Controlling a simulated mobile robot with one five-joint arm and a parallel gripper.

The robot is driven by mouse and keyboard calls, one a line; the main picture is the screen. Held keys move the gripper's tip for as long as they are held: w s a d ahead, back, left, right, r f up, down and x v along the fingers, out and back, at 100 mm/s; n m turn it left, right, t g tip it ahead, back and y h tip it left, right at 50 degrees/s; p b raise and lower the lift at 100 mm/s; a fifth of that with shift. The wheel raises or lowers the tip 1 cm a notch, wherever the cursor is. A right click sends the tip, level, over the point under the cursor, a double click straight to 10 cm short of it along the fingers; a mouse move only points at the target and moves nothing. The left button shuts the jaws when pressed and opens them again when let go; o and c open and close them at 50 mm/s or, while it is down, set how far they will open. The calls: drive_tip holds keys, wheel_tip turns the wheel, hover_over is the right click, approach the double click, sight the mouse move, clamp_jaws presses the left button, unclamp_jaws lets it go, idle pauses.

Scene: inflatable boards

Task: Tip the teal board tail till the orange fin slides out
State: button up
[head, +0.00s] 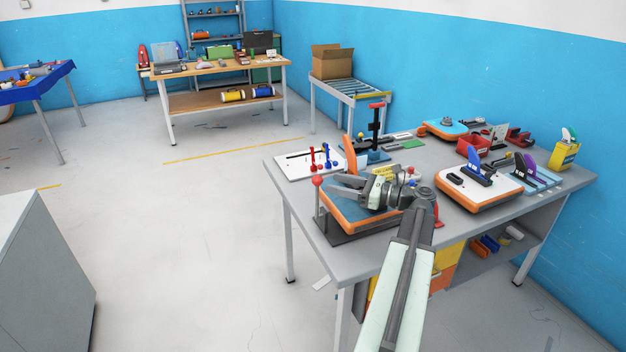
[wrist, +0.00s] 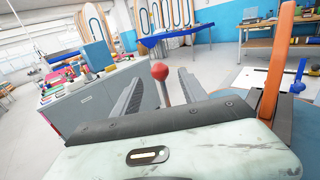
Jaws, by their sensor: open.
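The teal board tail (head: 349,212), with an orange rim, lies on a dark stand at the near left of the grey table. The orange fin (head: 350,155) stands upright at its far side. It also shows at the right of the wrist view (wrist: 277,65). A lever with a red ball knob (head: 317,181) rises at the stand's left end. My gripper (head: 343,191) is over the tail, pointing left towards the lever. In the wrist view the red knob (wrist: 160,71) shows between the open, empty fingers, beyond them. My gripper hides part of the tail.
A white board tail (head: 480,190) with a blue fin lies to the right. A white panel with red and blue pegs (head: 311,162) is behind left. A black post with a red top (head: 377,130) stands behind. Open floor (head: 200,240) lies left of the table (head: 365,262).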

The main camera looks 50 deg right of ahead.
sight(317, 180)
drive_tip(key=x, duration=0.7)
clamp_jaws()
idle(1.2)
